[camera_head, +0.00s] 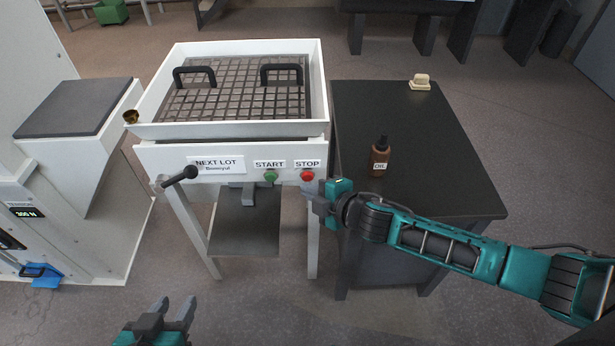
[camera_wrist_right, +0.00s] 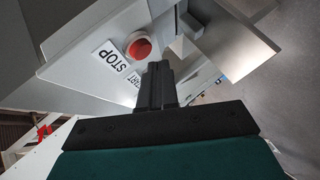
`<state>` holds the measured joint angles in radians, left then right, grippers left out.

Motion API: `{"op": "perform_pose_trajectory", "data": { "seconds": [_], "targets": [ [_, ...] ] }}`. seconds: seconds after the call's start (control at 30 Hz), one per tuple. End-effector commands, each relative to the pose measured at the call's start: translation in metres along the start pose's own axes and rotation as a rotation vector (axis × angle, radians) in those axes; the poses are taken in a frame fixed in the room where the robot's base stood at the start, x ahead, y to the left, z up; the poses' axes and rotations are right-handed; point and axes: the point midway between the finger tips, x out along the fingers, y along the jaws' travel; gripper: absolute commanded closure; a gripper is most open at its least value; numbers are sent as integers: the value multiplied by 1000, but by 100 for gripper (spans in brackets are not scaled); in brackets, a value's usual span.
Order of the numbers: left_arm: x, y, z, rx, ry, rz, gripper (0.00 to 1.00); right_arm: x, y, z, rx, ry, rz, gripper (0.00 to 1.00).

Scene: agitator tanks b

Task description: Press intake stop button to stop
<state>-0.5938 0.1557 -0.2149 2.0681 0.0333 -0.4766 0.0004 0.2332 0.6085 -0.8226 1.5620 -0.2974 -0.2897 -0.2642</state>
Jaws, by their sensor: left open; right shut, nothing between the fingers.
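The red stop button (camera_head: 307,176) sits under a STOP label (camera_head: 307,163) on the front panel of a white machine. In the right wrist view the red button (camera_wrist_right: 139,48) shows beside its STOP label (camera_wrist_right: 110,62), just beyond the fingertips. My right gripper (camera_head: 311,193) is shut and empty, in front of the panel just below the button. It also shows in the right wrist view (camera_wrist_right: 157,68); I cannot tell whether it touches anything. A green start button (camera_head: 270,176) is to the left under a START label. My left gripper (camera_head: 177,311) is open and empty, low in front of the machine.
A black lever (camera_head: 180,177) sticks out at the panel's left. The machine's tray holds a grate (camera_head: 236,95) with two black handles. A dark table (camera_head: 440,150) on the right bears a brown bottle (camera_head: 379,157) and a cream block (camera_head: 420,81). Floor in front is clear.

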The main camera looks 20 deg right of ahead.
Motion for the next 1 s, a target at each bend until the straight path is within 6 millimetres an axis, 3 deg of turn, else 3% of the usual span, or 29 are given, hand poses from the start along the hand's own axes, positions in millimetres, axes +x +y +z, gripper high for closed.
{"op": "perform_pose_trajectory", "data": {
  "seconds": [0.5, 1.0],
  "targets": [
    [-5, 0, -9, 0, 2, 0, 57, -31, -23, -24, 3, 2, -2, 100],
    [-5, 2, -11, -11, 5, 0, 57, -35, -26, -25, 0, 0, 0, 100]
  ]
}}
